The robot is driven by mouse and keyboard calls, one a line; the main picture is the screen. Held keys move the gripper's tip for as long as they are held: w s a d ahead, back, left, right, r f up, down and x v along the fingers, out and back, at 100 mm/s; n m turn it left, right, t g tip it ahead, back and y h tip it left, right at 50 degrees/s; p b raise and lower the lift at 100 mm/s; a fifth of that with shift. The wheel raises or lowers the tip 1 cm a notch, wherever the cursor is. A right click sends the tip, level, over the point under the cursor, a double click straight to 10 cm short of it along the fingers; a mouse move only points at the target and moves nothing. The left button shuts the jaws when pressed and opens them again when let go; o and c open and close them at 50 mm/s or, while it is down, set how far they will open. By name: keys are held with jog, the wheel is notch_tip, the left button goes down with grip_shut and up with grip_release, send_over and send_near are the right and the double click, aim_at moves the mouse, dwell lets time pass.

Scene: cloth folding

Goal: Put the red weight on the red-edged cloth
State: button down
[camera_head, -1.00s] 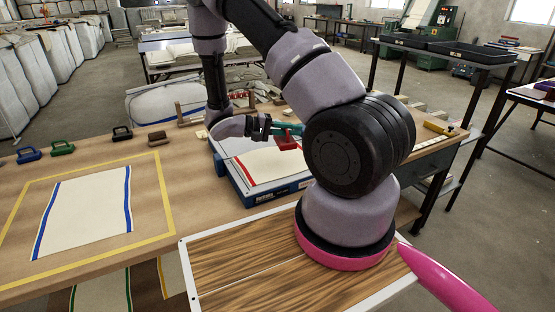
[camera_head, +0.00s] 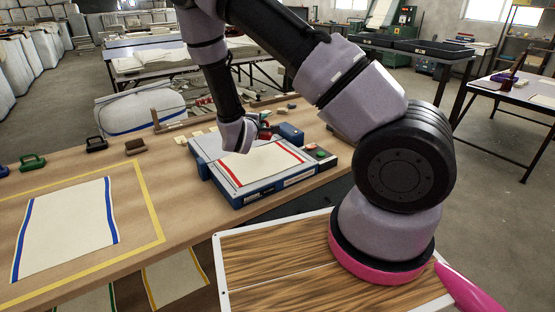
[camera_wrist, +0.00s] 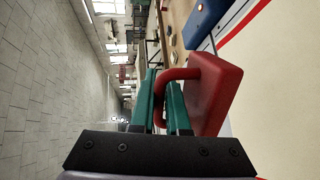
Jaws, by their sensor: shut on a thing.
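The red-edged cloth (camera_head: 262,165) is cream with red stripes along two opposite edges. It lies flat on a blue-framed platform (camera_head: 268,194). In the wrist view, part of the cloth (camera_wrist: 275,85) fills the right side. My gripper (camera_wrist: 165,85), with green fingers, is shut on the handle of the red weight (camera_wrist: 216,92). In the head view the weight (camera_head: 265,129) shows small near the platform's far edge, partly hidden by my wrist. Whether it hangs above the platform or beyond it I cannot tell. The fingers are mostly hidden there.
A blue-edged cloth (camera_head: 66,228) lies inside a yellow outline on the table. Green (camera_head: 33,162), black (camera_head: 96,144) and brown (camera_head: 136,147) weights stand along the back. A dark blue block (camera_head: 291,133) and a green button (camera_head: 320,153) are at the platform's right.

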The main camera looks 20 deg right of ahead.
aim_at(264, 134)
notch_tip(264, 134, down, 5)
jog(key=shift+s+d+f, duration=0.1)
jog(key=shift+f, duration=0.1)
notch_tip(264, 134, down, 4)
jog(key=shift+f, duration=0.3)
jog(key=shift+f, duration=0.3)
